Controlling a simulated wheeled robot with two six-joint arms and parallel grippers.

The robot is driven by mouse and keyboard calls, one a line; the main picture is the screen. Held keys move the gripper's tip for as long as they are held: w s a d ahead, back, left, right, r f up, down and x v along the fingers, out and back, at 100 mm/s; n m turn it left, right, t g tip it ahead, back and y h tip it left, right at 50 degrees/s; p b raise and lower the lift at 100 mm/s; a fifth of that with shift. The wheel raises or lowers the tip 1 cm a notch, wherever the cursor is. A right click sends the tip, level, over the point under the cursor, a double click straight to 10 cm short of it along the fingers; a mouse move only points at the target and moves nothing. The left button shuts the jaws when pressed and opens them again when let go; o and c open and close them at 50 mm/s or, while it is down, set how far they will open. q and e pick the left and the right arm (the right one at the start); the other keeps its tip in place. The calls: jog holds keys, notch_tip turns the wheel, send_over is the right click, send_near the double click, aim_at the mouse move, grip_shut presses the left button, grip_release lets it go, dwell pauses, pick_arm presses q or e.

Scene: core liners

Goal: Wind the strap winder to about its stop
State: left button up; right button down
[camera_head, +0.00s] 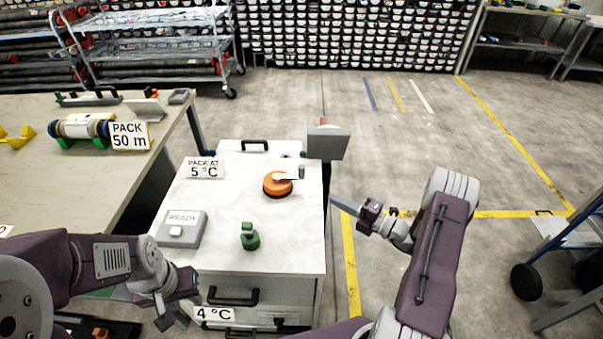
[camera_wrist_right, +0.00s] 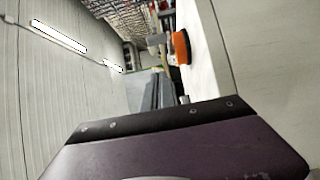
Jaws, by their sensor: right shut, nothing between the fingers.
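An orange round knob (camera_head: 277,185) with a pale flat piece over its top sits on the white cabinet top (camera_head: 225,222). It looks like the strap winder, but I cannot be certain. It also shows in the right wrist view (camera_wrist_right: 181,47), seen from the side. My right gripper (camera_head: 342,205) is shut and empty, off the cabinet's right side, apart from the orange knob. My left gripper (camera_head: 170,316) is low by the cabinet's front left corner. It is apart from the knob, and its fingers are too unclear to tell open or shut.
A green knob (camera_head: 250,237) and a grey READY box (camera_head: 182,229) stand on the cabinet top. A grey plate (camera_head: 328,143) rises at its back right. A long table (camera_head: 90,180) stands left.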

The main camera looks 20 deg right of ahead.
jog(key=x, duration=0.9)
jog(key=shift+a, duration=0.25)
jog(key=w, duration=0.3)
jog(key=shift+w+d, duration=0.1)
jog(key=shift+w, duration=0.6)
pick_arm(q)
jog(key=shift+s+d+f, duration=0.1)
jog(key=shift+f, duration=0.1)
